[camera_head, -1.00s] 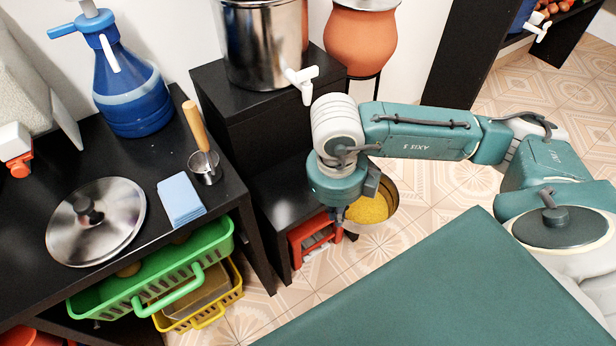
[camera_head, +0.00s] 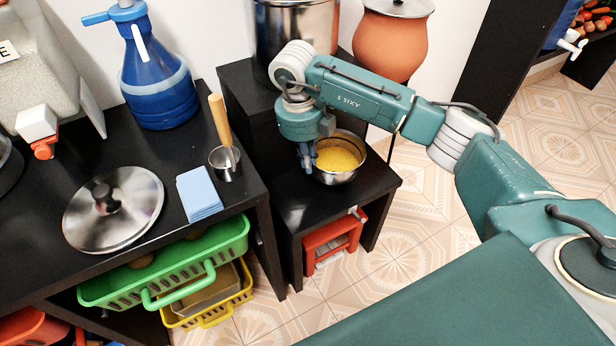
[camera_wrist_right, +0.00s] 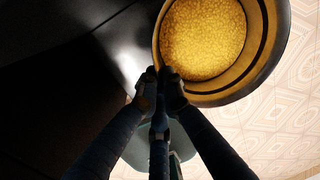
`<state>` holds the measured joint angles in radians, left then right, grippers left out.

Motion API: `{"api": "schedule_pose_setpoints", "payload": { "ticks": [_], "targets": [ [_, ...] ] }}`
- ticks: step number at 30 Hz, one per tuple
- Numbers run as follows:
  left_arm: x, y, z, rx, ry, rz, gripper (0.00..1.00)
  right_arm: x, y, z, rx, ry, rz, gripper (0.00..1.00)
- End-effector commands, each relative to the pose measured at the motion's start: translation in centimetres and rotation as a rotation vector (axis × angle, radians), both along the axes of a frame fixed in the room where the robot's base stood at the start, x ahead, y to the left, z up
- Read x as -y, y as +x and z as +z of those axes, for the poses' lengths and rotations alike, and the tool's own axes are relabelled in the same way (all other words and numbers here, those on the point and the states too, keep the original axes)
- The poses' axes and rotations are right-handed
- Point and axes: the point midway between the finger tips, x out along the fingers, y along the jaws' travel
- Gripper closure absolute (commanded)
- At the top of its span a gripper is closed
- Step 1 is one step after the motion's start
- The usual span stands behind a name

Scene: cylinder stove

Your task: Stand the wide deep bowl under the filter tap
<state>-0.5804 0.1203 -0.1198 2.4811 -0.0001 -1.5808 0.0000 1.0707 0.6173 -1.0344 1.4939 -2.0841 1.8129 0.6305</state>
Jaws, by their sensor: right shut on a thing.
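The wide deep steel bowl (camera_head: 334,178), with yellow grain inside, is over the lower black step (camera_head: 312,213); I cannot tell whether its base touches. It fills the top of the right wrist view (camera_wrist_right: 277,62). My right gripper (camera_head: 308,160) is shut on its near-left rim, and the fingertips (camera_wrist_right: 161,78) meet that rim in the wrist view. The steel cylinder filter (camera_head: 285,32) stands on the upper black block behind. Its tap is hidden behind my right wrist in the head view. My left gripper is not in view.
A clay pot (camera_head: 390,42) stands behind on the right. A red stool (camera_head: 334,240) is under the step. The black table (camera_head: 130,265) on the left holds a pot lid (camera_head: 135,215), a blue cloth (camera_head: 198,193), a small ladle cup (camera_head: 224,163) and a blue bottle (camera_head: 158,95).

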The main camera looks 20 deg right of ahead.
Motion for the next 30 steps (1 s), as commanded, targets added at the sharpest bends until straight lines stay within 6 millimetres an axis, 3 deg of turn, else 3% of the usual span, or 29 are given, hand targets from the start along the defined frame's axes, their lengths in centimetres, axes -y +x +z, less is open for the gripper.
{"api": "schedule_pose_setpoints", "payload": {
  "ticks": [7, 13, 17, 29, 30],
  "targets": [
    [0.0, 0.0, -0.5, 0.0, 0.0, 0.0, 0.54, 0.1, -0.1, -2.0, -0.002, -0.002, -0.001, 1.0],
    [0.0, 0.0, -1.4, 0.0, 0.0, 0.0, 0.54, 0.1, -0.2, -5.7, -0.004, -0.002, -0.001, 1.0],
    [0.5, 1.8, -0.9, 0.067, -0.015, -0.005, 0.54, 0.1, 0.2, -6.0, -0.001, -0.002, -0.002, 1.0],
    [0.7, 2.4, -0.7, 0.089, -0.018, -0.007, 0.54, 0.1, 0.2, -6.1, -0.001, -0.002, -0.001, 1.0],
    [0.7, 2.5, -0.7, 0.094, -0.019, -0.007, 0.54, 0.1, 0.2, -6.1, -0.002, -0.002, -0.001, 0.92]
  ]
}}
